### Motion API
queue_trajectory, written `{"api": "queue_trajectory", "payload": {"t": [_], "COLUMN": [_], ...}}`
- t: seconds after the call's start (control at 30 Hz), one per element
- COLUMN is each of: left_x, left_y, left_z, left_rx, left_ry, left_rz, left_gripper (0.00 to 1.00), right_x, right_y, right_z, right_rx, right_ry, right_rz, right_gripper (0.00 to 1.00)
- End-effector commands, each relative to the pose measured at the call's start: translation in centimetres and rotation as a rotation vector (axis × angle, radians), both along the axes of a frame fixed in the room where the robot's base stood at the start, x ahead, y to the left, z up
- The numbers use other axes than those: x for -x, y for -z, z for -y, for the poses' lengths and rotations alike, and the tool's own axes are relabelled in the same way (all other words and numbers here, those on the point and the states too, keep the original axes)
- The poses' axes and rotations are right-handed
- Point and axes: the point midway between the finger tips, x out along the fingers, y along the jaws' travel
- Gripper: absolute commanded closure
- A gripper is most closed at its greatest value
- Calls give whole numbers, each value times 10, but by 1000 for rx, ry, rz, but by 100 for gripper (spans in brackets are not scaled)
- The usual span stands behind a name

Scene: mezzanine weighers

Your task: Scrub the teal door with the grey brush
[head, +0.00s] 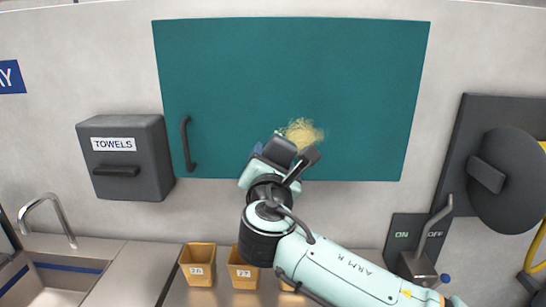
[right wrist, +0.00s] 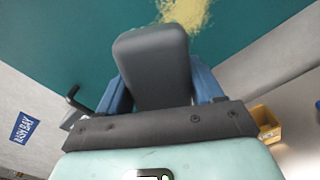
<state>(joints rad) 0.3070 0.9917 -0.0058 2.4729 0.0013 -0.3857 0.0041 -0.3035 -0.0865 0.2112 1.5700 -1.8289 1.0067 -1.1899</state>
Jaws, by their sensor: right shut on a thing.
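The teal door (head: 220,80) is a wide flat panel on the wall with a dark handle (head: 187,144) at its lower left. It looks shut. A pale yellow smear (head: 304,131) marks its lower middle; it also shows at the top of the right wrist view (right wrist: 187,12). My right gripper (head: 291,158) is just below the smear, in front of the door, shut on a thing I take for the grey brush. Contact with the door cannot be told. My left gripper is out of view.
A grey towel dispenser (head: 126,160) hangs left of the door. A sink (head: 55,280) with a tap is at lower left. Yellow bins (head: 197,265) stand on the counter below. A dark round fixture (head: 508,180) and an ON/OFF switch panel (head: 403,232) are at right.

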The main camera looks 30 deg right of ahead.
Motion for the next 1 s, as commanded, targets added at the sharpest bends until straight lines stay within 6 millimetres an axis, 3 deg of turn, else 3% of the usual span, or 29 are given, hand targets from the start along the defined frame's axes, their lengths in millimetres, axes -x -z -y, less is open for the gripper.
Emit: {"api": "queue_trajectory", "payload": {"t": [0.5, 1.0], "left_x": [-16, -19], "left_y": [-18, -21], "left_z": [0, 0], "left_rx": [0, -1], "left_ry": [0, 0], "left_rz": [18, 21], "left_gripper": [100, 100], "right_x": [-41, -49], "right_y": [-2, 0], "right_z": [26, 30], "right_rx": [0, 1], "right_ry": [3, 1], "right_rz": [1, -1], "right_gripper": [58, 58]}}
